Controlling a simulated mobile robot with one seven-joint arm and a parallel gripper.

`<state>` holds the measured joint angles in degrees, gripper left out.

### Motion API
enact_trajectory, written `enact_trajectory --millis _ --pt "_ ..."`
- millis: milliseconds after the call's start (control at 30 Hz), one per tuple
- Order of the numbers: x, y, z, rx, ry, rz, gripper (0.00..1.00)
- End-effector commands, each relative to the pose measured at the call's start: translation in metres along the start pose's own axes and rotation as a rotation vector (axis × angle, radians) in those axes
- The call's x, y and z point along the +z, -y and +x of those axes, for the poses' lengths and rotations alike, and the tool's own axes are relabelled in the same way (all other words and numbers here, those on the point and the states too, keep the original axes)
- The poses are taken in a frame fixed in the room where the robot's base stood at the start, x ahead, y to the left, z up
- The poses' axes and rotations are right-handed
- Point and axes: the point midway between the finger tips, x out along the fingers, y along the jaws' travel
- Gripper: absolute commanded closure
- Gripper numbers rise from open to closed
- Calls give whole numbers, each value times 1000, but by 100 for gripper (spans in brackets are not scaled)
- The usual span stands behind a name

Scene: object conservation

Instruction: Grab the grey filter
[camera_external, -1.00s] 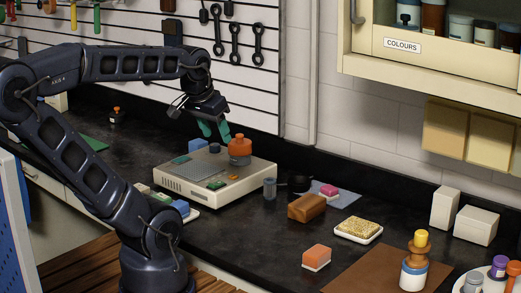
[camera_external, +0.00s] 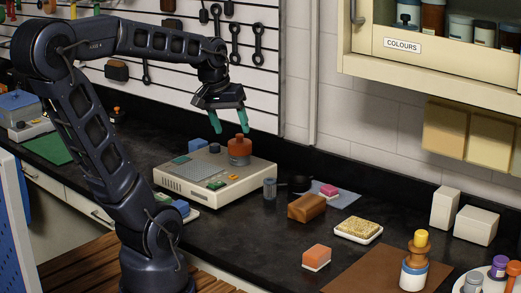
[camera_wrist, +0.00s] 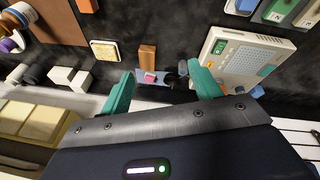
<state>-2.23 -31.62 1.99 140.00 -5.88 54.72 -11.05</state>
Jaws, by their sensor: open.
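A small grey cylinder (camera_external: 270,188), which looks like the grey filter, stands upright on the dark counter just right of the beige device (camera_external: 215,180).
A dark round object (camera_external: 298,183), a brown block (camera_external: 307,207) and a pink block (camera_external: 328,190) on a blue sheet lie right of the cylinder. A sponge on a white dish (camera_external: 358,239) and an orange block (camera_external: 317,254) are farther right. The pegboard wall rises behind.

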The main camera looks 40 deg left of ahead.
Motion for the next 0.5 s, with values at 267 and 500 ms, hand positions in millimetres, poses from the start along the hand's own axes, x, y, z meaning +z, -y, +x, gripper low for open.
enact_trajectory --millis 267,500 --pt "-57 -1 31 29 100 -304 37" --pt "-105 5 67 37 180 -569 37"
